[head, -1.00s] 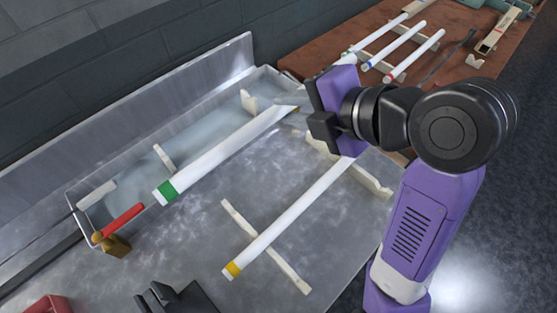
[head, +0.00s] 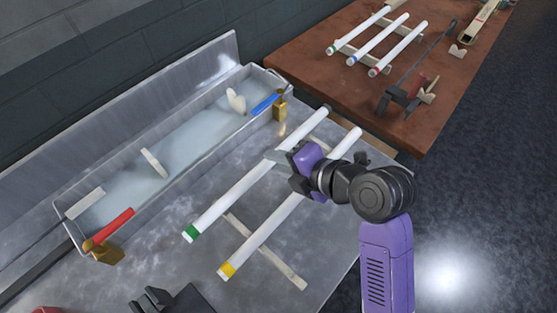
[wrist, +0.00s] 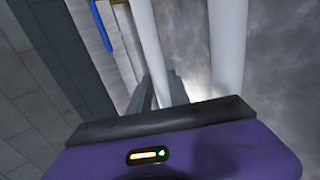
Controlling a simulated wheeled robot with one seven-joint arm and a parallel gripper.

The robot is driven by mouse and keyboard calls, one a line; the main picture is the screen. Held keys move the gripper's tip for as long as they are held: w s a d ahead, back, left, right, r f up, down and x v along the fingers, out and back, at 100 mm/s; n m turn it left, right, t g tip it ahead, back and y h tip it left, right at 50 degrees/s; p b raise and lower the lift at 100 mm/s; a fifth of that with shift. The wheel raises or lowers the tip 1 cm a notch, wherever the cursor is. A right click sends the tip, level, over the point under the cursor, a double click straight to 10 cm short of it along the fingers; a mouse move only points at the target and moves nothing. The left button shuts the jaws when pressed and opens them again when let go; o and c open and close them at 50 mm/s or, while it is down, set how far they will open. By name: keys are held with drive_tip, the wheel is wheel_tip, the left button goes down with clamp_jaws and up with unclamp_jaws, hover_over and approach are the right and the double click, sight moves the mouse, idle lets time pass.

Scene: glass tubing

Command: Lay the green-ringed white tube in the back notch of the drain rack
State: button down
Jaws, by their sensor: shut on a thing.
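The green-ringed white tube (head: 245,185) slants over the back part of the drain rack, beside the yellow-ringed tube. Its green ring is at the near left end. My gripper (head: 279,157) is shut on this tube past its middle, toward the far end. In the wrist view the held tube (wrist: 147,45) runs up from the jaws. The drain rack's near rail (head: 275,262) shows; its far rail is partly hidden by my arm and the tubes. The yellow-ringed tube (head: 255,240) lies across the rack in front. I cannot tell whether the held tube touches the rails.
A long metal trough (head: 190,150) of liquid lies behind, with a red handle (head: 115,222) and a blue handle (head: 265,104) at its ends. A brown table (head: 320,70) at the back holds several ringed tubes on a rack. A dark block (head: 175,300) is at the front.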

drive_tip(key=shift+f, duration=0.25)
drive_tip(key=shift+f+b, duration=0.5)
drive_tip(key=c, duration=1.2)
unclamp_jaws()
drive_tip(key=shift+c, duration=0.2)
drive_tip(key=shift+r, duration=0.15)
drive_tip(key=shift+d+r+p, duration=0.1)
drive_tip(key=shift+r+p, duration=0.55)
drive_tip(key=v, duration=1.1)
drive_tip(key=shift+s+d+b, duration=0.2)
drive_tip(key=shift+s+b, duration=0.05)
drive_tip(key=shift+b, duration=0.2)
